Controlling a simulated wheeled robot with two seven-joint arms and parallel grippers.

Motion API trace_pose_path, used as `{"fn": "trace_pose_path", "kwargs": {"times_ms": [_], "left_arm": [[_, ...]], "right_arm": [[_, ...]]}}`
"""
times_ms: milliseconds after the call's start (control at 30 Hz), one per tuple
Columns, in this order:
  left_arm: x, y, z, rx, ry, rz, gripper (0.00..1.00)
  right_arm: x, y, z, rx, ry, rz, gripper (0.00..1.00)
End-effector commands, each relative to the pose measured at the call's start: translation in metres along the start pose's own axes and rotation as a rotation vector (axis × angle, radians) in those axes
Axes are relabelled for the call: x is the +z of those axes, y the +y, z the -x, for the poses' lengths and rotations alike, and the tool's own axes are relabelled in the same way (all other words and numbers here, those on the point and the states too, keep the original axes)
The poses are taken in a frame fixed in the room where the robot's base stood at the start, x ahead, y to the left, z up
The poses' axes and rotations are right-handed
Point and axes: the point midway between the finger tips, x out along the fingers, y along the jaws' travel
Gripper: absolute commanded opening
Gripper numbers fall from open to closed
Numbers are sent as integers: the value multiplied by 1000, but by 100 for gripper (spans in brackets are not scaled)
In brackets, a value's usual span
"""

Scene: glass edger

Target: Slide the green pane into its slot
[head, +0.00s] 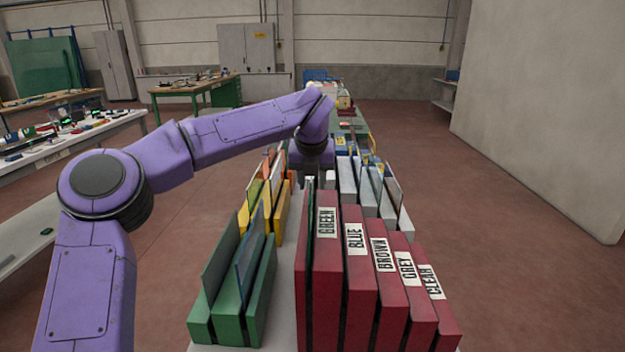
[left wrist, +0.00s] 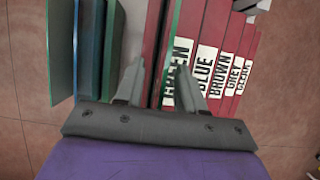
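The green pane (head: 309,215) stands upright and edge-on at the left end of the dark red rack (head: 330,280), beside the divider labelled GREEN. In the left wrist view its thin green edge (left wrist: 171,45) runs between my fingers, nearer the right one. It appears to be in the slot left of that label; how deep it sits I cannot tell. My left gripper (left wrist: 160,66) is open, with a finger on either side of the pane and a visible gap. In the head view my left wrist hides part of the area behind the rack. My right gripper is not in view.
A green rack (head: 228,322) with panes stands close left of the red rack. Yellow racks (head: 281,215) and white racks (head: 386,207) with panes stand behind. Other red dividers are labelled BLUE, BROWN, GREY and CLEAR. A cluttered bench (head: 95,130) is at left; the floor at right is clear.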

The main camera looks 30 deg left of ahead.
Motion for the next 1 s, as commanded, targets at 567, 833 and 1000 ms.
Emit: {"fn": "trace_pose_path", "kwargs": {"times_ms": [567, 833, 1000], "left_arm": [[0, 0, 104, -3, -5, 1, 39], [0, 0, 106, -3, -4, 1, 39], [0, 0, 105, -3, -4, 1, 39]], "right_arm": [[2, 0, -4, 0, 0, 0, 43], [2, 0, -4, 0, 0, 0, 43], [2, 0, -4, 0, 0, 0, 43]]}}
